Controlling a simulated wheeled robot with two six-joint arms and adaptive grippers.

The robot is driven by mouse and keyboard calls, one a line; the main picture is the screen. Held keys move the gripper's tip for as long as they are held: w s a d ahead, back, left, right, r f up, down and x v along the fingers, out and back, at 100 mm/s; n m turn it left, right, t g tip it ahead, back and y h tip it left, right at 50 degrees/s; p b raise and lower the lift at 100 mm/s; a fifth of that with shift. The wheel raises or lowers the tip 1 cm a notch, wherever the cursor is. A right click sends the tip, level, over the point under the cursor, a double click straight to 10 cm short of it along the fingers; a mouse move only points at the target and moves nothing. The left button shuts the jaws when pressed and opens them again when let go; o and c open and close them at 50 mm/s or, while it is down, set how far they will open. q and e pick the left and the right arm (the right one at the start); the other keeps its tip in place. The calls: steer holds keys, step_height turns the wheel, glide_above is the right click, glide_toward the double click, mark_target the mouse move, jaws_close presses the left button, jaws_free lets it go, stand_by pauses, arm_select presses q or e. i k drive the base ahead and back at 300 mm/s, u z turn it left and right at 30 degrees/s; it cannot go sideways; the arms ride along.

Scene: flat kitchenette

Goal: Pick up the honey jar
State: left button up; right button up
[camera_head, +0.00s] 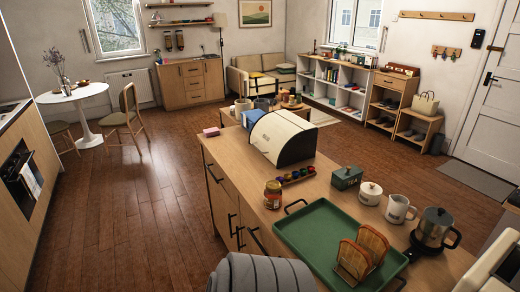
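The honey jar (272,194) is a small amber glass jar with a lid and a pale label. It stands upright near the left edge of the wooden counter (226,158), in front of the bread box and just behind the green tray. Its visible side is unobstructed. Neither of my grippers shows in the head view, so nothing is seen touching the jar.
The green tray (300,236) holds a toast rack (354,262). A row of colourful capsules (298,176) and a bread box (283,138) stand behind the jar. A green box (346,177), lidded pot (370,193), mug (398,208) and kettle (434,229) stand right.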

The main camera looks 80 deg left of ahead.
mark_target(272, 194)
steer(key=k, duration=0.5)
steer(key=u, duration=0.7)
